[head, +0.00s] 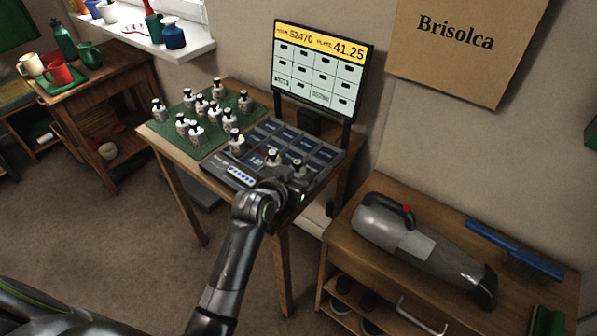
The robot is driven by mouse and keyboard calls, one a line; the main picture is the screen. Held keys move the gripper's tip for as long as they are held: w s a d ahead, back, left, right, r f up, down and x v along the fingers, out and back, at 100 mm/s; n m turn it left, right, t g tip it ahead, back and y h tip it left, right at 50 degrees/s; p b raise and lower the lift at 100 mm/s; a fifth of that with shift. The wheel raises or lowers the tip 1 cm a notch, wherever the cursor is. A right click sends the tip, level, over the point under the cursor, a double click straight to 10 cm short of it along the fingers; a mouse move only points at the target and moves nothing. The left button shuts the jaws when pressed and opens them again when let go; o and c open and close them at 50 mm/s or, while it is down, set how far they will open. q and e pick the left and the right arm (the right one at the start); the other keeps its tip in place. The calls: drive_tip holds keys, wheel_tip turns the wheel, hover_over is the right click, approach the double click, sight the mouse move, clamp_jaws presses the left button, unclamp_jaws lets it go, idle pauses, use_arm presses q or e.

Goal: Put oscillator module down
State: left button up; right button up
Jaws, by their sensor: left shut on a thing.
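My left gripper (285,174) is over the front right part of the dark gridded tray (222,172) on the small wooden table. It is shut on a small white module with a dark top (273,158), which looks like the oscillator module; the fingers partly hide it. I cannot tell whether the module touches the tray. Another similar white module (236,143) stands at the tray's left side. Several more stand upright on the green mat (164,131) to the left. My right gripper is out of view.
A display screen (318,67) on posts stands behind the tray. A low wooden cabinet at right holds a grey handheld vacuum (420,245) and a blue bar (513,250). A wooden side table with mugs and a green bottle (64,40) stands at far left.

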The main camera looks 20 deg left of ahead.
use_arm(q)
drive_tip(key=o, duration=0.7)
drive_tip(key=shift+s+f, duration=0.1)
drive_tip(key=o, duration=0.3)
drive_tip(key=shift+s, duration=0.2)
drive_tip(key=shift+o, duration=0.2)
drive_tip(key=shift+a+r, duration=0.15)
drive_tip(key=shift+r, duration=0.3)
drive_tip(key=v, duration=0.3)
drive_tip(key=shift+r+p, duration=0.25)
drive_tip(key=shift+p, duration=0.1)
drive_tip(key=v, duration=0.8)
drive_tip(key=shift+s+r+p, duration=0.15)
drive_tip(key=shift+s+p, duration=0.15)
drive_tip(key=shift+s, duration=0.05)
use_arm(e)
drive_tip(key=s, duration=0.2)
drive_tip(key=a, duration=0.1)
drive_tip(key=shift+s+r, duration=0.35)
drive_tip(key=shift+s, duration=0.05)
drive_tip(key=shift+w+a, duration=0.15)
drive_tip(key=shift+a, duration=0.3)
